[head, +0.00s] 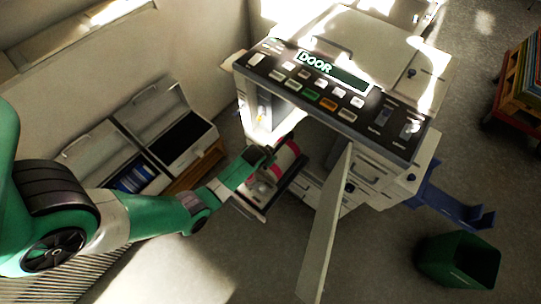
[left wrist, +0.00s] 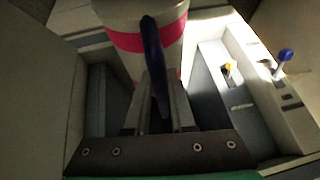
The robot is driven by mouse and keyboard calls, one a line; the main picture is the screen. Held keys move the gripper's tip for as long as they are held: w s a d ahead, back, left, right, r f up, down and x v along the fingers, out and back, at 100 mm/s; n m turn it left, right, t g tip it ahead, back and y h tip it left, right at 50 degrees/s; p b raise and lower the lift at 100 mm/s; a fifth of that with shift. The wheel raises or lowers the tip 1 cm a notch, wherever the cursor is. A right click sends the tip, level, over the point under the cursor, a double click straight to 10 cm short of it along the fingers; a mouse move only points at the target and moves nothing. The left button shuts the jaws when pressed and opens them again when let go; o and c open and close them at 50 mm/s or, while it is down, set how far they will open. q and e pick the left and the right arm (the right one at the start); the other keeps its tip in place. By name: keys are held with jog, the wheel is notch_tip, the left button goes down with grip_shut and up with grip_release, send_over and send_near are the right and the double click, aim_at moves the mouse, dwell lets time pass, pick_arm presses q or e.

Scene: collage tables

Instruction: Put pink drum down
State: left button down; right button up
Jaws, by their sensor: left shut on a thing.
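The pink drum (head: 286,156) is a pale cylinder with a bright pink band, at the open front of the printer (head: 335,100) in the head view. It also shows at the top of the left wrist view (left wrist: 165,38), cut off by the frame edge. My left gripper (head: 262,158) is at its near end. In the left wrist view its fingers (left wrist: 160,105) are closed around the dark blue handle (left wrist: 153,50) of the drum. A tray-like part (head: 250,206) lies under the drum; I cannot tell if they touch. My right gripper is out of view.
The printer's display reads DOOR and its front door (head: 327,225) stands open right of the drum. Two open cases (head: 183,128) sit at the wall on the left. A blue lever (left wrist: 286,55) and yellow lever (left wrist: 229,67) are inside the machine. A green bin (head: 455,262) stands right.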

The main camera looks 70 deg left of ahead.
pick_arm(q)
notch_tip(320, 180, down, 3)
jog(key=shift+r+b, duration=0.15)
jog(key=shift+b, duration=0.4)
jog(key=shift+r, duration=0.15)
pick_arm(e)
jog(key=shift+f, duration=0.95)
pick_arm(q)
jog(key=shift+w, duration=0.1)
jog(key=c, duration=1.2)
grip_release()
jog(key=shift+f, duration=0.3)
jog(key=o, duration=0.4)
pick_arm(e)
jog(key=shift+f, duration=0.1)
pick_arm(q)
jog(key=shift+o, duration=0.2)
